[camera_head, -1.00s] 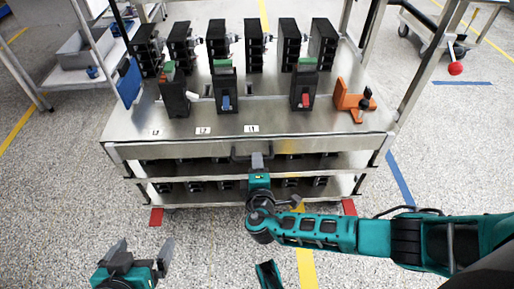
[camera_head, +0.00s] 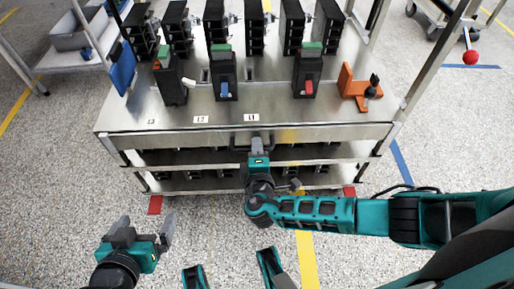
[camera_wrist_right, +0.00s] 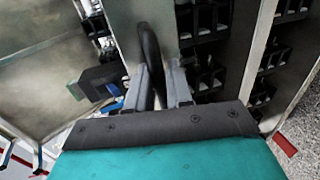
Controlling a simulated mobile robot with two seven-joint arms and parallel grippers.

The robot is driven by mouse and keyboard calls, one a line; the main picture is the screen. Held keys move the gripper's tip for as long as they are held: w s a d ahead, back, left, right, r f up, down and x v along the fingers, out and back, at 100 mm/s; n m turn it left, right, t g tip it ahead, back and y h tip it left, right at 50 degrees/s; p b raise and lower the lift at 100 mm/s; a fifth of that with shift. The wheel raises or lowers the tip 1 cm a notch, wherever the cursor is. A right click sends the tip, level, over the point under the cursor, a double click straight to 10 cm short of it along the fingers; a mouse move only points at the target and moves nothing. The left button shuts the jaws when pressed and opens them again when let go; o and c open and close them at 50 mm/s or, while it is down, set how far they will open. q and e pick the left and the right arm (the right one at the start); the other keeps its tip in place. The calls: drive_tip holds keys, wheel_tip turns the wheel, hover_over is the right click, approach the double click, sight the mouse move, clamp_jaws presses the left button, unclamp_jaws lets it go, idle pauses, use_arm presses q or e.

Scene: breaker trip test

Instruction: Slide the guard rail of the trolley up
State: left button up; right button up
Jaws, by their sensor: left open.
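The metal trolley (camera_head: 230,116) stands in front of me, with a bright metal rail along its front edge (camera_head: 180,144). A dark handle (camera_head: 236,146) sits at the middle of that front. My right gripper (camera_head: 258,143) is at this handle. In the right wrist view the black handle (camera_wrist_right: 149,45) runs down between the two fingers of my right gripper (camera_wrist_right: 160,80); whether they are closed on it is unclear. My left gripper (camera_head: 147,222) is open and empty over the floor, in front of the trolley and to the left.
Breakers with blue (camera_head: 225,88) and red (camera_head: 309,86) levers stand on the trolley top, with several black units behind. An orange bracket (camera_head: 350,84) is at the right. Lower shelves hold more black units. A side bench (camera_head: 75,58) stands left. Floor is free around my left gripper.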

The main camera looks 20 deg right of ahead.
sight(257, 134)
clamp_jaws()
wheel_tip(257, 134, up, 6)
drive_tip(key=p, duration=0.4)
drive_tip(key=shift+f, duration=0.15)
drive_tip(key=shift+r+p, duration=0.45)
drive_tip(key=shift+p, duration=0.05)
use_arm(q)
drive_tip(key=r, duration=0.1)
drive_tip(key=a+r, duration=0.1)
drive_tip(key=r, duration=0.1)
drive_tip(key=shift+s+r, duration=0.1)
drive_tip(key=shift+s, duration=0.05)
use_arm(e)
drive_tip(key=shift+w, duration=0.15)
drive_tip(key=shift+o, duration=1.6)
unclamp_jaws()
drive_tip(key=shift+r, duration=0.1)
